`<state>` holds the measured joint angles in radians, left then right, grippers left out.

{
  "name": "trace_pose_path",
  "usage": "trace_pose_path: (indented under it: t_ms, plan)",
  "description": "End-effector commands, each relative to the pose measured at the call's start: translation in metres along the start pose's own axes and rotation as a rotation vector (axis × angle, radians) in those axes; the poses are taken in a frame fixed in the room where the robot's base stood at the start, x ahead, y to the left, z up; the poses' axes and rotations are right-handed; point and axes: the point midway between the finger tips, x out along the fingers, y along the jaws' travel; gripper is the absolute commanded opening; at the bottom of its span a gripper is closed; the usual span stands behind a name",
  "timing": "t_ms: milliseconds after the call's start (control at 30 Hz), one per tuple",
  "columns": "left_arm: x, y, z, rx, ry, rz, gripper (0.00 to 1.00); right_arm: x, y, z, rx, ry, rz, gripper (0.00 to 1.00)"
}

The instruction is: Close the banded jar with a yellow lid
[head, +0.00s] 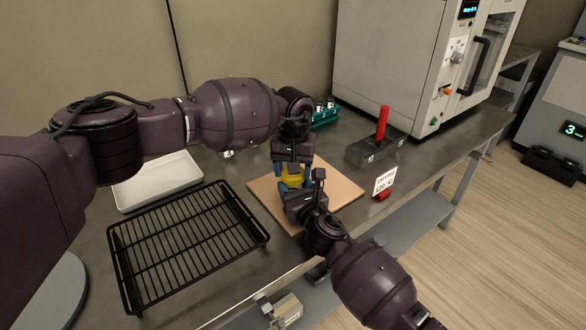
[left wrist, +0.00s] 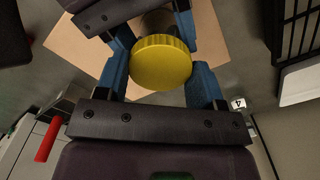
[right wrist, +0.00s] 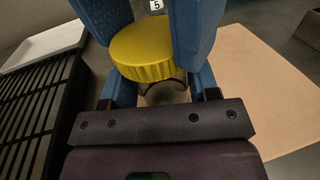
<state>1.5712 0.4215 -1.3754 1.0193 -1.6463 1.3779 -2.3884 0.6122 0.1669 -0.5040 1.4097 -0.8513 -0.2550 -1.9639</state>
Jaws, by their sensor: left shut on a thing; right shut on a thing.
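The yellow ribbed lid (head: 292,181) is over the tan board, between my two grippers. In the left wrist view the lid (left wrist: 160,62) sits between the blue fingers of my left gripper (left wrist: 160,75), which is shut on it. In the right wrist view the lid (right wrist: 148,48) is above a partly hidden clear body with a dark curved band, the banded jar (right wrist: 165,92). My right gripper (right wrist: 165,88) is shut low around this jar. Fingers hide most of the jar. I cannot tell whether the lid is seated on its rim.
The tan board (head: 345,190) lies on the grey bench. A black wire rack (head: 185,240) and a white tray (head: 158,182) are to the left. A grey block with a red handle (head: 383,123), a small sign (head: 384,181) and a large oven (head: 400,60) are to the right.

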Motion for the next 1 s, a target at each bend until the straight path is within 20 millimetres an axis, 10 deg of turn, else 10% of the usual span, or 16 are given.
trace_pose_path:
  t_ms: [667,700,800,1000]
  plan:
    - [-0.0014,0.0012,0.0,0.373,0.001,0.002,0.4,-0.0003,-0.0006,-0.0016,0.0,0.003,-0.002,0.0]
    - [-0.0014,0.0012,0.0,0.373,0.001,0.002,0.65,-0.0003,-0.0006,-0.0016,0.0,0.003,-0.002,0.0]
    - [-0.0011,0.0011,0.0,0.372,0.001,0.002,0.81,-0.0003,-0.0006,-0.0015,0.0,0.003,-0.001,0.0]
    - [-0.0003,0.0006,0.0,0.371,0.0,0.001,0.88,-0.0003,-0.0004,-0.0014,0.0,0.002,-0.001,0.0]
